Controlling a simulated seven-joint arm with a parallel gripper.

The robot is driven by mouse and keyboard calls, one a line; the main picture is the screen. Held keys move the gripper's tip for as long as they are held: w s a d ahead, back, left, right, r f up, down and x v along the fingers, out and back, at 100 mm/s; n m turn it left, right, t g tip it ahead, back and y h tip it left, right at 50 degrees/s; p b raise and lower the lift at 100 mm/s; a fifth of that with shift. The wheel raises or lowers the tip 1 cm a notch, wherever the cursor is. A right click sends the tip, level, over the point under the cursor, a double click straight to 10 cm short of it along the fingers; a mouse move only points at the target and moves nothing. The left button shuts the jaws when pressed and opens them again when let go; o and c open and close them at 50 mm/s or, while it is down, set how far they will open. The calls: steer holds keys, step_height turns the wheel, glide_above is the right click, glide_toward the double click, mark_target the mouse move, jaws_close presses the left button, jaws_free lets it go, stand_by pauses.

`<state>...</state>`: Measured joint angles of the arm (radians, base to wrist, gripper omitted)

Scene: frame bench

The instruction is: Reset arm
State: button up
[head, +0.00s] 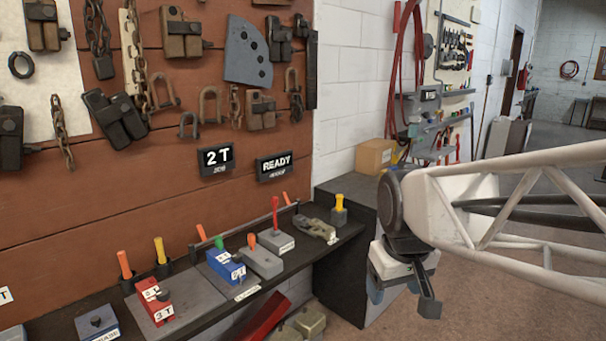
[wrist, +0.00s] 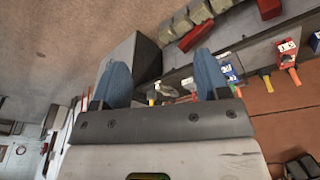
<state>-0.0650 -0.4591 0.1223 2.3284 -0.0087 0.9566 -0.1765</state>
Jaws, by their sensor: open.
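My gripper (head: 401,289) hangs from the white lattice arm at the right of the head view, in front of the dark cabinet and clear of the bench. In the wrist view, my gripper (wrist: 160,82) shows two blue fingers spread wide apart, with nothing between them. The dark bench shelf (head: 345,232) runs along the brown panel wall to the left of my gripper. On it stand a red block (head: 152,295), a blue block (head: 226,265) and grey blocks, one of them with a red handle (head: 275,210).
Chains, shackles and clamps hang on the panel above signs reading "2 T" (head: 215,158) and "READY" (head: 276,165). Open floor (head: 480,300) lies at the right.

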steer(key=s+d+f+m, duration=0.1)
steer(key=s+f, duration=0.1)
steer(key=s, duration=0.3)
steer(key=s+d+f+m, duration=0.2)
steer(key=s, duration=0.4)
steer(key=shift+s, duration=0.15)
